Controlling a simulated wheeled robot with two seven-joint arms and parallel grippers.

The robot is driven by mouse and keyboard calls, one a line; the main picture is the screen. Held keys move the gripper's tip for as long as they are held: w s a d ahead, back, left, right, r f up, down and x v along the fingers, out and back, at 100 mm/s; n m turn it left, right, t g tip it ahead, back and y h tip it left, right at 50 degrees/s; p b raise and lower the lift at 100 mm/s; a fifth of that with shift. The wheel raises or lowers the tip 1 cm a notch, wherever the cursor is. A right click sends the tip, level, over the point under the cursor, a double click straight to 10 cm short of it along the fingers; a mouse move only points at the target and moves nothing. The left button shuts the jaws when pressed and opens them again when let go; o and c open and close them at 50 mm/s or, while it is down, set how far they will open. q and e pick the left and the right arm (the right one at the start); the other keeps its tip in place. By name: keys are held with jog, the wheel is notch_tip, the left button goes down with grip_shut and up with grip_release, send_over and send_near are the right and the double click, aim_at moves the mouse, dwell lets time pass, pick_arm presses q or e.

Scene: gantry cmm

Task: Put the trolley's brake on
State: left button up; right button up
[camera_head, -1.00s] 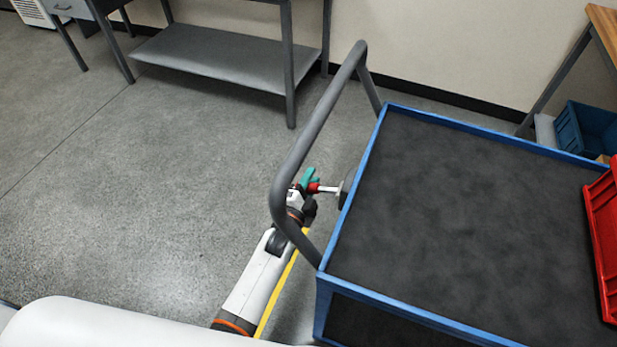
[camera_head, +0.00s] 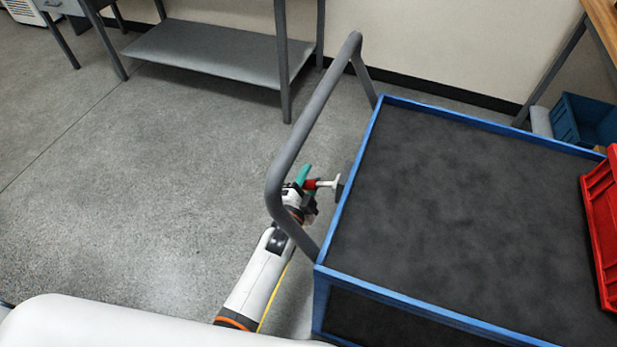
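The trolley (camera_head: 345,215) stands at the right, with a blue rim, a dark top and a grey tubular push handle (camera_head: 316,105) on its left side. A small red piece (camera_head: 311,184) on a pale rod (camera_head: 326,183) sticks out from the trolley's handle side, below the rim; it looks like the brake lever. My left gripper (camera_head: 306,185) is at the red end, under the handle, with a teal part showing beside it. Whether its fingers are closed on the red piece is too small to tell. My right gripper is not in view.
A red bin (camera_head: 602,235) sits on the trolley's right edge. A grey bench with a low shelf (camera_head: 215,52) stands behind at the left. A blue bin (camera_head: 583,120) is beyond the trolley at the right. The floor (camera_head: 130,190) left of the trolley is clear.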

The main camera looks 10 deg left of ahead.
pick_arm(q)
jog(key=shift+o, duration=0.3)
jog(key=shift+r, duration=0.1)
jog(key=shift+s+a, duration=0.1)
jog(key=shift+s, duration=0.25)
jog(key=s+a, duration=0.2)
jog(key=s, duration=0.9)
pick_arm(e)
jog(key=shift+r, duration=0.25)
